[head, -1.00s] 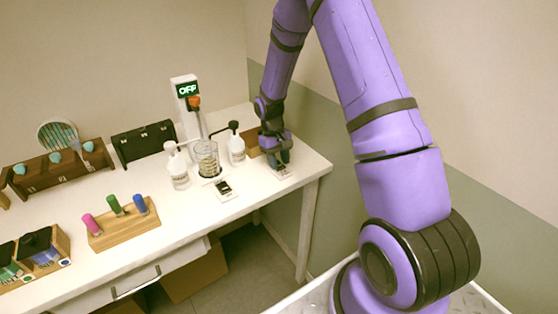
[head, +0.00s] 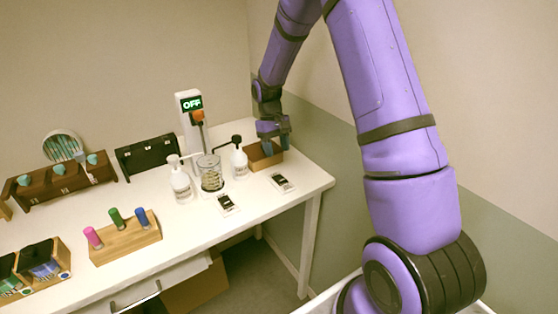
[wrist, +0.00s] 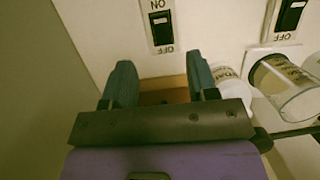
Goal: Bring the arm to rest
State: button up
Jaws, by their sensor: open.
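My purple arm reaches over the right end of the white table (head: 243,207). The right-hand switch plate (head: 282,183) lies apart from the fingers. It also shows ahead of the fingertips in the wrist view (wrist: 160,27), with ON and OFF marks.
A post carries an OFF sign (head: 192,104). The wall is close on the right.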

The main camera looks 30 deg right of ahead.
jog(key=shift+w+r, duration=0.2)
jog(key=shift+r, duration=0.4)
jog(key=shift+r, duration=0.1)
jog(key=s+a+r+t, duration=0.25)
jog(key=s+r, duration=0.35)
jog(key=r, duration=0.4)
jog(key=s+a+r+t, duration=0.2)
jog(key=s+a+r, duration=0.1)
jog(key=s+r, duration=0.55)
jog(key=s+a+r+t, duration=0.1)
jog(key=s+r, duration=0.3)
jog(key=s, duration=0.5)
jog(key=s+a+r+t, duration=0.2)
jog(key=s+r+t, duration=0.1)
jog(key=s, duration=0.6)
jog(key=shift+r, duration=0.55)
jog(key=shift+a, duration=0.1)
